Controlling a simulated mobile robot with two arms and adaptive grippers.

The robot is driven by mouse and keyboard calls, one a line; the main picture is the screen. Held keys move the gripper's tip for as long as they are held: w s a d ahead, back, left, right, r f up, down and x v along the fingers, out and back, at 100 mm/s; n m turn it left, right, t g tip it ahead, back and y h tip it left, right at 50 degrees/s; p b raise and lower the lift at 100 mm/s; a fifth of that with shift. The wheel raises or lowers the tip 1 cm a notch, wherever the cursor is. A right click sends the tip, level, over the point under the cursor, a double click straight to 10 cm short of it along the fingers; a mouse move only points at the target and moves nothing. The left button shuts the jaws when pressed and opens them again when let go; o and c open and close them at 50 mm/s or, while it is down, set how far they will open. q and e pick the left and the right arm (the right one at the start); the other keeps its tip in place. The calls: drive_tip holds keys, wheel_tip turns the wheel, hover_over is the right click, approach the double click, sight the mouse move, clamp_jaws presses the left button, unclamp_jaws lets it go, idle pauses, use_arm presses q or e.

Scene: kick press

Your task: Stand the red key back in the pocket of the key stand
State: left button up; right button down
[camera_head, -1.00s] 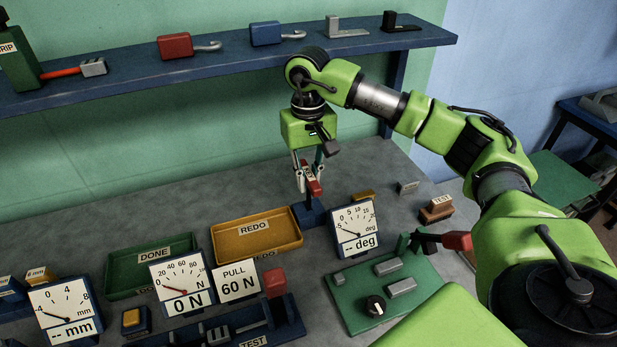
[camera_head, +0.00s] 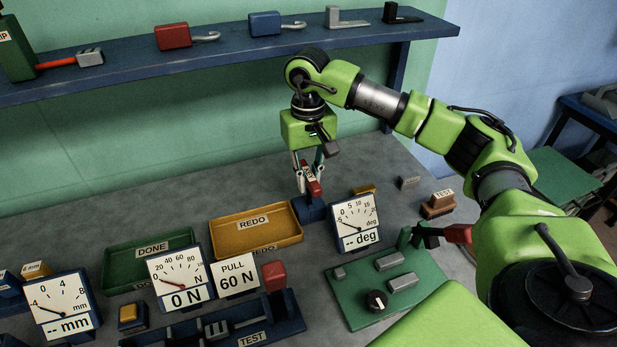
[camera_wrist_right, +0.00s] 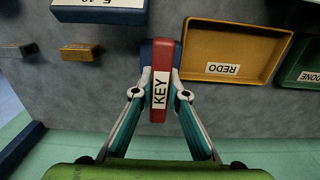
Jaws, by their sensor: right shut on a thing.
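The red key (camera_wrist_right: 160,62) has a white KEY label and shows between the fingers in the right wrist view. In the head view the red key (camera_head: 314,188) is at the top of the blue key stand (camera_head: 311,210). My right gripper (camera_head: 308,178) is shut on the key, pointing down. In the right wrist view my right gripper (camera_wrist_right: 160,92) has a fingertip on each side of the key. The stand (camera_wrist_right: 148,52) shows as a blue edge beside and behind the key there. The pocket is hidden, so I cannot tell how deep the key sits. My left gripper is not in view.
A yellow REDO tray (camera_head: 278,242) is left of the stand, with a green DONE tray (camera_head: 120,263) beyond it. A degree dial (camera_head: 356,222) stands close on the right. A green fixture plate (camera_head: 350,305) lies in front. Bare grey table is behind the stand.

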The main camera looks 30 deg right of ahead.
drive_tip(key=shift+f+b, duration=0.8)
drive_tip(key=shift+f, duration=0.3)
drive_tip(key=c, duration=1.9)
unclamp_jaws()
drive_tip(key=shift+r, duration=0.15)
drive_tip(key=shift+r+p, duration=2.2)
drive_tip(key=shift+r, duration=1.2)
drive_tip(key=shift+f, duration=0.1)
